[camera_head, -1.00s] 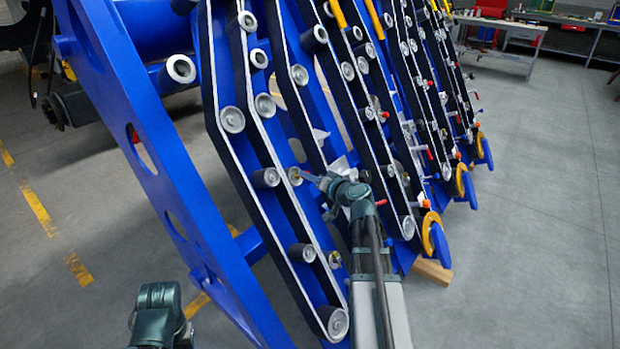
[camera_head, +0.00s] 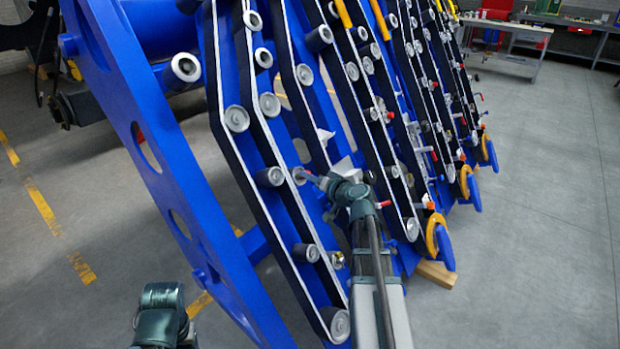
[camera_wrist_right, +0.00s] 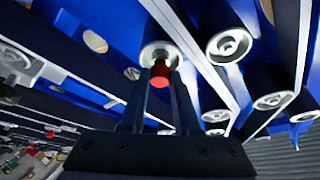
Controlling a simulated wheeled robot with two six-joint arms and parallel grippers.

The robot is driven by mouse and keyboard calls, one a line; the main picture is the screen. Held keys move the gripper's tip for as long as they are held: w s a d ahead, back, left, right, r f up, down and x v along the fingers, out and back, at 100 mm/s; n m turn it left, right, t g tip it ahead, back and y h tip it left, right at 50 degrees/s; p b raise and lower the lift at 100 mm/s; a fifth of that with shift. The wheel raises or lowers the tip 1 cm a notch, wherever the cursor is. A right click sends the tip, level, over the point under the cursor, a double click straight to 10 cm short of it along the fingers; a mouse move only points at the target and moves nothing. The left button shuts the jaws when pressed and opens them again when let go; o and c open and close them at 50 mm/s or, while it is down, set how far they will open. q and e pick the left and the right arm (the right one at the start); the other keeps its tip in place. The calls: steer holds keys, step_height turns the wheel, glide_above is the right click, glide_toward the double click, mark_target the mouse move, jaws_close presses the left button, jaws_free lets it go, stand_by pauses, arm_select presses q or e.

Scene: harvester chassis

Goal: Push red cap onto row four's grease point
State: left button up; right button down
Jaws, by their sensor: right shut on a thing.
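The red cap (camera_wrist_right: 160,76) sits between the two fingertips of my right gripper (camera_wrist_right: 160,82), which is shut on it. Directly behind the cap is the pale round end of a roller (camera_wrist_right: 158,52); the cap overlaps its lower part, and I cannot tell if they touch. The grease point itself is hidden behind the cap. In the head view my right gripper (camera_head: 314,180) points left at a roller end (camera_head: 299,175) on the chassis, with its tips close to it. My left arm shows at the bottom left, but its gripper cannot be made out.
Blue chassis plates (camera_head: 130,130) and slanted dark belts with several rollers (camera_head: 237,118) surround my right gripper closely. More rows stand to the right, with yellow rings (camera_head: 437,235) at their lower ends. A wooden block (camera_head: 436,274) lies on the floor. The floor at right is clear.

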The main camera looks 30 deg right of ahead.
mark_target(309, 172)
steer(key=s+r, duration=0.1)
steer(key=s+d+p, duration=0.1)
steer(key=s, duration=0.1)
steer(key=shift+d+r+p, duration=0.1)
steer(key=shift+r+p, duration=0.2)
steer(key=shift+r, duration=0.1)
steer(key=shift+w+f, duration=0.1)
steer(key=shift+w, duration=0.1)
steer(key=shift+w+a+f+b, duration=0.3)
steer(key=shift+w+f+b, duration=0.15)
steer(key=shift+w, duration=0.2)
steer(key=shift+w+a+f+b, duration=0.2)
steer(key=shift+w+f+b, duration=0.15)
steer(key=shift+w, duration=0.1)
steer(key=shift+w+a+f+b, duration=0.2)
steer(key=shift+w+b, duration=0.1)
steer(key=shift+w, duration=0.15)
stand_by(1.5)
steer(key=c, duration=0.6)
jaws_free()
steer(key=shift+o, duration=0.2)
steer(key=shift+r, duration=0.1)
steer(key=p+v, duration=0.3)
steer(key=v, duration=1)
steer(key=shift+s, duration=0.4)
